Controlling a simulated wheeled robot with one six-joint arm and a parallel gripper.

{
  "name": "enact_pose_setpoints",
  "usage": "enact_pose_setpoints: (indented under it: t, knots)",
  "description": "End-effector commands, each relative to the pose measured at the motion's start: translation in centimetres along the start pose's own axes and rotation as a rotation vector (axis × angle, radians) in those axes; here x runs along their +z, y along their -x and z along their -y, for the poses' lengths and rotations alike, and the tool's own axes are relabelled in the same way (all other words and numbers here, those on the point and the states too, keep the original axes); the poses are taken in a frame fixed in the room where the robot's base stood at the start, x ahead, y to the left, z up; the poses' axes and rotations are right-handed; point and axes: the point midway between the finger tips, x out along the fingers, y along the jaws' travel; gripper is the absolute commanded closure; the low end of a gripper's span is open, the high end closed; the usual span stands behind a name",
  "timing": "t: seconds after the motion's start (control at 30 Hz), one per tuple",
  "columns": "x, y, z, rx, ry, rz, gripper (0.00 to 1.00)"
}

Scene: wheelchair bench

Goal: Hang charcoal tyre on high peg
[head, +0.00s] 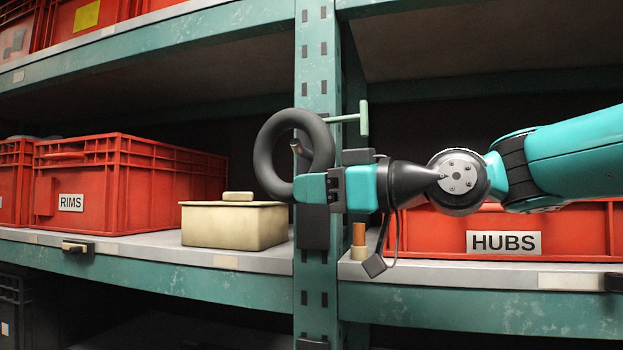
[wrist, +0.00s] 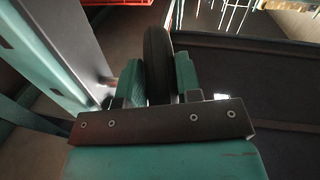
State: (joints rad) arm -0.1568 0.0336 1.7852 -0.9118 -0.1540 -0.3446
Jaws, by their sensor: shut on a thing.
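The charcoal tyre (head: 268,150) is a dark ring held upright in front of the green shelf post. My gripper (head: 318,190) is shut on its lower right part. In the wrist view the tyre (wrist: 157,62) shows edge-on between the two teal jaws (wrist: 158,80). A short brownish-grey peg (head: 297,147) shows within the tyre's opening in the head view. In the wrist view a peg (wrist: 105,79) shows by the post, left of the jaws. I cannot tell whether the tyre is around it. A green bar with a crosspiece (head: 364,122) juts right of the post.
The post (head: 318,60) stands directly behind the tyre. A cream lidded box (head: 232,226) and a red RIMS crate (head: 130,185) stand left on the shelf. A red HUBS crate (head: 575,230) and a small orange-topped cylinder (head: 359,236) are right of the post.

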Motion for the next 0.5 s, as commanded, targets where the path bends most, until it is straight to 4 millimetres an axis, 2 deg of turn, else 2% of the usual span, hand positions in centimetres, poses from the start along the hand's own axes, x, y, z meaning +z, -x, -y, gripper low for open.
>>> enact_pose_setpoints:
  t: [0.5]
  knots:
    - [0.4,-0.5,-3.3,0.001,0.000,0.001,0.94]
